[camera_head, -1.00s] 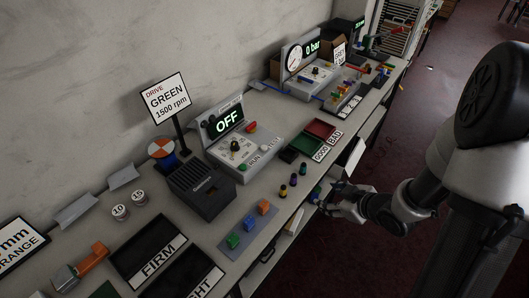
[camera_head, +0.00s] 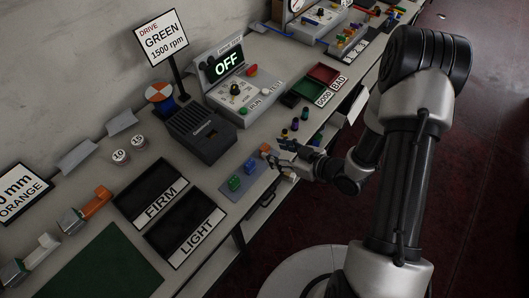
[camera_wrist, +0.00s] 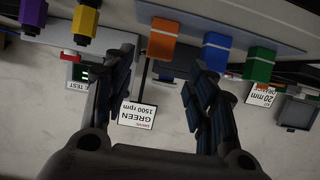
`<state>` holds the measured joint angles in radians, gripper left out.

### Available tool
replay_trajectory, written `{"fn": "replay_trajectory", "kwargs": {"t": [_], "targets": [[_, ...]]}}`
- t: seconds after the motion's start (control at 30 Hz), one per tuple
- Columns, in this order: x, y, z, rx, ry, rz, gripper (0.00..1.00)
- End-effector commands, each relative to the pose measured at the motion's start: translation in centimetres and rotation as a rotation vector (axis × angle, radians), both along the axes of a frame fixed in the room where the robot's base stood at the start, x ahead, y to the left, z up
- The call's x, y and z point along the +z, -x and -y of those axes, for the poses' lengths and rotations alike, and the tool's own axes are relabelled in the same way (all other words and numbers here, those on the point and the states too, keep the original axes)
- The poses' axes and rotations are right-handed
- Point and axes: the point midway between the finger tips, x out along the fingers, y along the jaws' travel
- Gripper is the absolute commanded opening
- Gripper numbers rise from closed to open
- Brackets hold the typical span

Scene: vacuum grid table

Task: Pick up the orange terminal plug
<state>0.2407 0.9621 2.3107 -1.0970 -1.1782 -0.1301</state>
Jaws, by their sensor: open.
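The orange terminal plug (camera_wrist: 163,42) stands in a row with the blue plug (camera_wrist: 215,55) and the green plug (camera_wrist: 259,65) on a grey strip. In the head view the orange plug (camera_head: 265,148) is at the end of the row nearest my gripper and partly covered by it. My gripper (camera_head: 279,158) is at the table's front edge, beside the orange plug. In the wrist view my gripper (camera_wrist: 160,62) is open and empty, with the orange plug ahead between its two fingers. I cannot tell whether a finger touches it.
Purple (camera_wrist: 32,14) and yellow (camera_wrist: 86,24) pegs stand beside the row. The dark FIRM tray (camera_head: 152,190) and LIGHT tray (camera_head: 187,222) lie left of it. A black box (camera_head: 202,134) and the OFF panel (camera_head: 232,88) stand behind.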

Motion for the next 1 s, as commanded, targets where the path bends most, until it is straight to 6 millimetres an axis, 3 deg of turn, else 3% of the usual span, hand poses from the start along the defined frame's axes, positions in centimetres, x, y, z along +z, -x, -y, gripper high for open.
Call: {"fn": "replay_trajectory", "kwargs": {"t": [0.5, 0.83, 1.0], "targets": [[-2.8, -3.2, -3.9, 0.001, 0.001, 0.0, 0.52], [-3.0, -3.7, -4.4, -0.001, 0.001, -0.001, 0.52], [-3.0, -3.7, -4.4, -0.001, 0.001, -0.001, 0.4]]}}
